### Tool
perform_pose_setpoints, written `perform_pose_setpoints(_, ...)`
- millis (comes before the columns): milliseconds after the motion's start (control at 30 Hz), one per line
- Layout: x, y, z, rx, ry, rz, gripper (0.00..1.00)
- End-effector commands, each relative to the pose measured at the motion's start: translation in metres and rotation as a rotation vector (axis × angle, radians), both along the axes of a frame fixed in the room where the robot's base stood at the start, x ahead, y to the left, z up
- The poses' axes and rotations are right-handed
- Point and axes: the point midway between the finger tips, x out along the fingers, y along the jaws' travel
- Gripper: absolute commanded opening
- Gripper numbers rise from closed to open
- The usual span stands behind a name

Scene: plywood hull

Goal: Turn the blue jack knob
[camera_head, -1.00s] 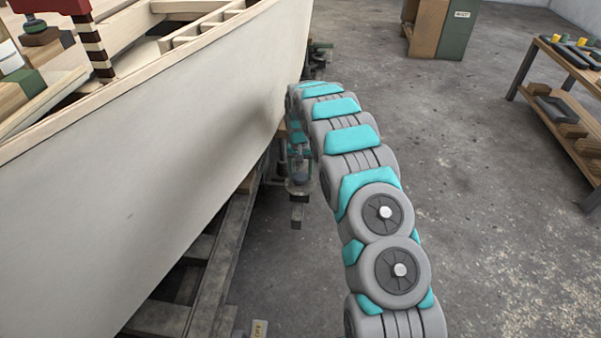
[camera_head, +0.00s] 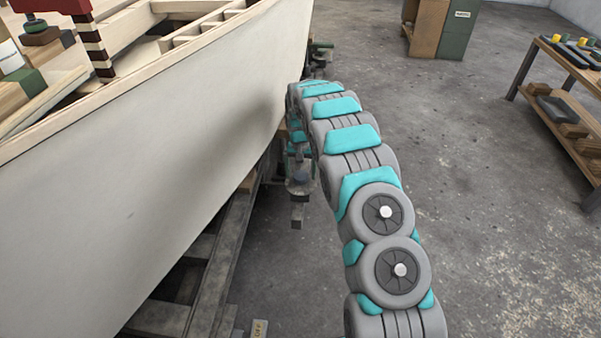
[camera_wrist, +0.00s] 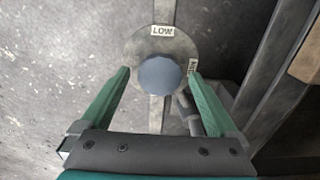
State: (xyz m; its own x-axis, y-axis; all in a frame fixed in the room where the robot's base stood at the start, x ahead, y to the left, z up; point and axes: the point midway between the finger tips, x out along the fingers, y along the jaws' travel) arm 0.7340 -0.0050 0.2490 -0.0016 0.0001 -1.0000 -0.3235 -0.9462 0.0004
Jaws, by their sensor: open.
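The blue jack knob (camera_wrist: 159,76) is a round, blue-grey knob on a round grey plate (camera_wrist: 142,48) in the wrist view. The plate carries a "LOW" label (camera_wrist: 162,31) above the knob and a second, partly hidden label at its right. My gripper (camera_wrist: 160,73) is open, with one green finger on each side of the knob. Gaps show between both fingertips and the knob. Whether the fingers are at the knob's height is hard to tell. In the head view the knob (camera_head: 299,179) is small, beside the hull, and my arm hides most of the gripper.
The pale plywood hull (camera_head: 180,140) stands close on the left of my arm, over a dark timber cradle (camera_head: 222,265). A workbench (camera_head: 560,95) is at the right and a cabinet (camera_head: 440,28) at the back. The concrete floor between is open.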

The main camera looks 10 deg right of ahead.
Motion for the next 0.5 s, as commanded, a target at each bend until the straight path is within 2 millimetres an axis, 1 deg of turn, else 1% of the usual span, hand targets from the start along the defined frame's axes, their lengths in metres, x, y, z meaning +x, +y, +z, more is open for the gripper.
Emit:
perform_pose_setpoints(167,0.001,0.0,0.018,-0.001,-0.002,0.0,0.96)
perform_pose_setpoints(400,0.001,0.0,0.059,0.0,-0.005,0.0,0.96)
perform_pose_setpoints(500,0.001,0.0,0.071,0.0,-0.004,0.0,0.96)
